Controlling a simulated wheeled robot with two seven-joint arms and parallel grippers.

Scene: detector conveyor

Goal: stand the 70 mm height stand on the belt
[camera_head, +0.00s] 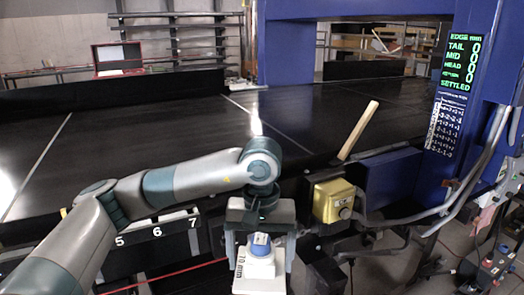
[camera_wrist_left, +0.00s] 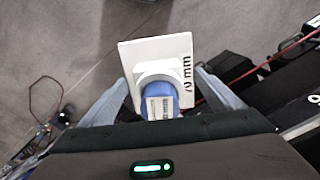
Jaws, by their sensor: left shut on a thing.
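The 70 mm height stand (camera_head: 262,270) is a white block with a square plate, a blue top and "70 mm" on its side. It is at the bottom middle of the head view, in front of the belt's near edge. My left gripper (camera_head: 259,254) is shut on it. The wrist view shows the stand (camera_wrist_left: 150,63) between the two fingers, with grey floor beyond it. The black belt (camera_head: 170,125) runs across the head view, and the stand is off it. My right gripper is not in view.
A yellow box (camera_head: 332,201) and a wooden handle (camera_head: 358,130) are right of my left gripper at the belt's near side. A blue frame (camera_head: 285,50) spans the belt, with a green-lettered display (camera_head: 465,60). Numbered slots (camera_head: 155,232) are below the belt edge. The left belt surface is clear.

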